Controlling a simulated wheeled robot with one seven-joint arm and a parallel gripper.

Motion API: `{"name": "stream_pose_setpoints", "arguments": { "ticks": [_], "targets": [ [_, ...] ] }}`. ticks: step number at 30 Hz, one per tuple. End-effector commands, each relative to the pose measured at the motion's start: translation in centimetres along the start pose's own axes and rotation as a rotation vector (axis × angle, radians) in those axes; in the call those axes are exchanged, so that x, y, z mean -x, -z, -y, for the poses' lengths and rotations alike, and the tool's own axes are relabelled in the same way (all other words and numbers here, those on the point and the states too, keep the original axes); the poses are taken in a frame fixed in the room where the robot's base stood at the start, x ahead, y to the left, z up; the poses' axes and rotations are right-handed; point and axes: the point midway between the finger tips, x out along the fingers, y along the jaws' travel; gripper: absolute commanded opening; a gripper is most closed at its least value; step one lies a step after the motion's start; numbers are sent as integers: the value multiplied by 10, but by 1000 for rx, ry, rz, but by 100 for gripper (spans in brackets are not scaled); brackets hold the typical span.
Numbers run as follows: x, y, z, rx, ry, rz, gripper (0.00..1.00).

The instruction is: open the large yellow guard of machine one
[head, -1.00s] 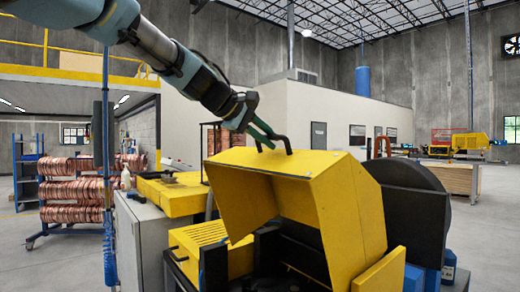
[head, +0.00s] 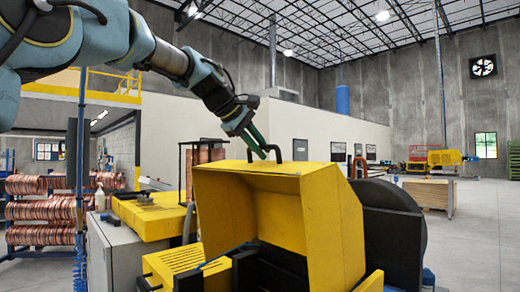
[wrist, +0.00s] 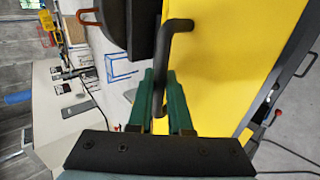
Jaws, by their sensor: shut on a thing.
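The large yellow guard (head: 330,215) stands tilted up on the machine, and its hollow inner side faces me in the head view. A black bar handle (head: 301,150) sits on its top edge. In the wrist view the green fingers of my gripper (wrist: 160,108) are closed around the black handle (wrist: 177,60), with the yellow guard face (wrist: 225,60) to the right. The dark machine interior (head: 265,270) shows below the guard.
A black round housing (head: 395,230) stands right behind the guard. A yellow block (head: 150,215) on a grey cabinet (head: 112,255) is at the left. Racks of copper coils (head: 40,212) stand further left. Open floor (head: 475,225) lies at the right.

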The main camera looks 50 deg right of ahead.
Motion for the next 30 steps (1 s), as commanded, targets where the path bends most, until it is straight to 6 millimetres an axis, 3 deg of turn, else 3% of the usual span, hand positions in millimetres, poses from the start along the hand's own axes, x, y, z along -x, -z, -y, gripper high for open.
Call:
{"name": "stream_pose_setpoints", "arguments": {
  "ticks": [2, 3, 10, 20, 23, 30],
  "targets": [
    [-2, -2, 2, 2, 4, 6, 0],
    [-2, -2, 2, 2, 4, 6, 22],
    [-1, -1, 1, 1, 2, 4, 46],
    [4, 0, 2, 1, 1, 1, 46],
    [15, 1, 2, 1, -1, -1, 46],
    [63, 0, 2, 0, -2, -1, 46]
  ]
}}
